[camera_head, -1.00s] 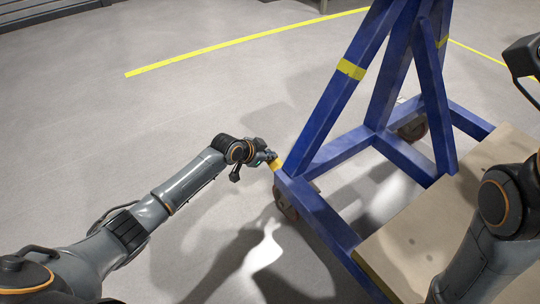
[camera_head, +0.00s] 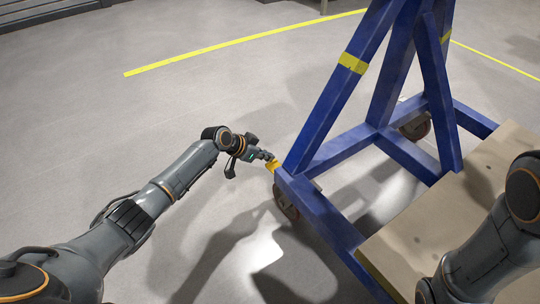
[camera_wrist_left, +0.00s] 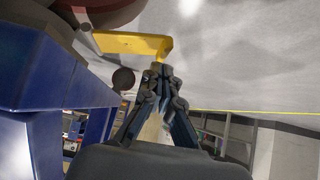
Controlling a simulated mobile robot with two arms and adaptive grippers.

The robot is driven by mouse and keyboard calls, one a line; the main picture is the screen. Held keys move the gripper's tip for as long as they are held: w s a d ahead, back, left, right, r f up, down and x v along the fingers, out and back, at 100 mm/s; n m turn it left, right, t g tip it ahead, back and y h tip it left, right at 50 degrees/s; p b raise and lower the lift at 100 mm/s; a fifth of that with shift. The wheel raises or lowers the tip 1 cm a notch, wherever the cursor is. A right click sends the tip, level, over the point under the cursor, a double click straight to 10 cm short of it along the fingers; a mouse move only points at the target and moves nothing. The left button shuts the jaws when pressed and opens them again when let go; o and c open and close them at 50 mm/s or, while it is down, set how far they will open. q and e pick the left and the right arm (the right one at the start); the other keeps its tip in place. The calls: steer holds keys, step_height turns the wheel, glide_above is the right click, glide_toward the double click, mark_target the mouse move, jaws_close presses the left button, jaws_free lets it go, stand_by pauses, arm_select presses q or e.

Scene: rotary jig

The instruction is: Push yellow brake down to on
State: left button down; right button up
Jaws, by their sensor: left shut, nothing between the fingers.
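The yellow brake (camera_head: 272,165) is a small lever at the near left corner of the blue frame, beside a caster wheel (camera_head: 286,203). In the left wrist view the brake (camera_wrist_left: 128,43) is a flat yellow bar with a bent end, next to the dark red wheel (camera_wrist_left: 105,14). My left gripper (camera_head: 268,156) is shut and empty, with its fingertips right at the brake. In the left wrist view the fingertips (camera_wrist_left: 163,72) are close to the bent end; I cannot tell whether they touch it. My right gripper is out of view; only its arm shows.
The blue frame (camera_head: 322,215) of the jig rises on the right, with a wooden platform (camera_head: 415,235) on its base. Another caster wheel (camera_head: 415,128) stands farther back. The grey floor left of the frame is clear, with a yellow line (camera_head: 230,45).

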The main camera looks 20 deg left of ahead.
arm_select(q)
steer(key=shift+w+a+f, duration=0.1)
steer(key=shift+f, duration=0.35)
steer(key=shift+f, duration=0.1)
stand_by(0.4)
